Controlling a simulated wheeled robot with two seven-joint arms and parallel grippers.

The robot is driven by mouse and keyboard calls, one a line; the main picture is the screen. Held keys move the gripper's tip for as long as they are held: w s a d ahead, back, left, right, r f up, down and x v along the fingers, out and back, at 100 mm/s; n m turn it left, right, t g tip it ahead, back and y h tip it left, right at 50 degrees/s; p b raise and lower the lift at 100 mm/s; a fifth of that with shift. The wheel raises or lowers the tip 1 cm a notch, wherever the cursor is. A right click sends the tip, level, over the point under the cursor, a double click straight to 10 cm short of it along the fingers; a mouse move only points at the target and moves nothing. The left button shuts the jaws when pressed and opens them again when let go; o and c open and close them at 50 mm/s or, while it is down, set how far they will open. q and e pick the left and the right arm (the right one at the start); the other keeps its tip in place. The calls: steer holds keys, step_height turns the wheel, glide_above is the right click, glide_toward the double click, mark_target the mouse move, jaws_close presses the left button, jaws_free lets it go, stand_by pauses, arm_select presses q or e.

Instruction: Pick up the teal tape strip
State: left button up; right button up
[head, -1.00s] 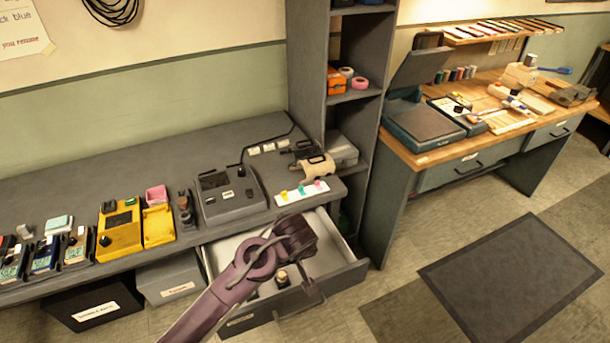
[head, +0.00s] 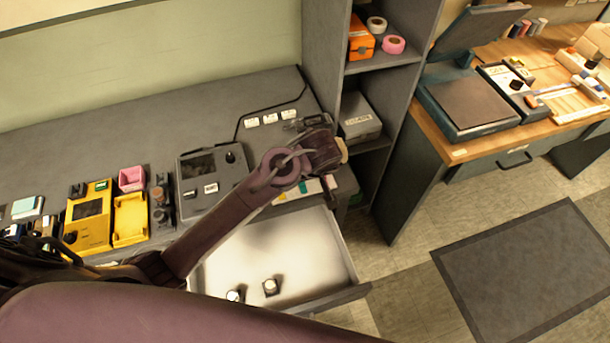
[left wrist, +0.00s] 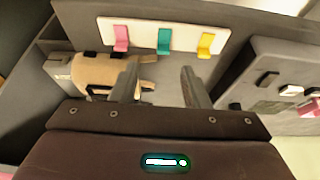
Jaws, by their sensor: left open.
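The teal tape strip (left wrist: 164,42) hangs on a white card (left wrist: 140,28) between a pink strip (left wrist: 121,38) and a yellow strip (left wrist: 206,45) in the left wrist view. My left gripper (left wrist: 160,88) is open, its fingers apart and nothing held between them. The teal strip lies beyond the fingertips, roughly in line with the gap. In the head view my left gripper (head: 326,152) is over the right end of the grey bench, and my wrist partly hides the card (head: 284,197). My right gripper is not in view.
A tan dispenser (left wrist: 100,73) lies beside and partly behind one finger. A grey device (head: 208,178) stands left of the card. Below the bench an open drawer (head: 285,250) holds small dark-and-white items. A shelf unit (head: 376,64) rises at the right.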

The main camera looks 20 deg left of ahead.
mark_target(302, 187)
arm_select(q)
steer(key=shift+w+a+f+p, duration=0.1)
steer(key=shift+a+f+p, duration=0.25)
steer(key=shift+f, duration=0.45)
steer(key=shift+x, duration=0.75)
steer(key=x, duration=0.3)
steer(key=shift+p, duration=0.3)
jaws_close()
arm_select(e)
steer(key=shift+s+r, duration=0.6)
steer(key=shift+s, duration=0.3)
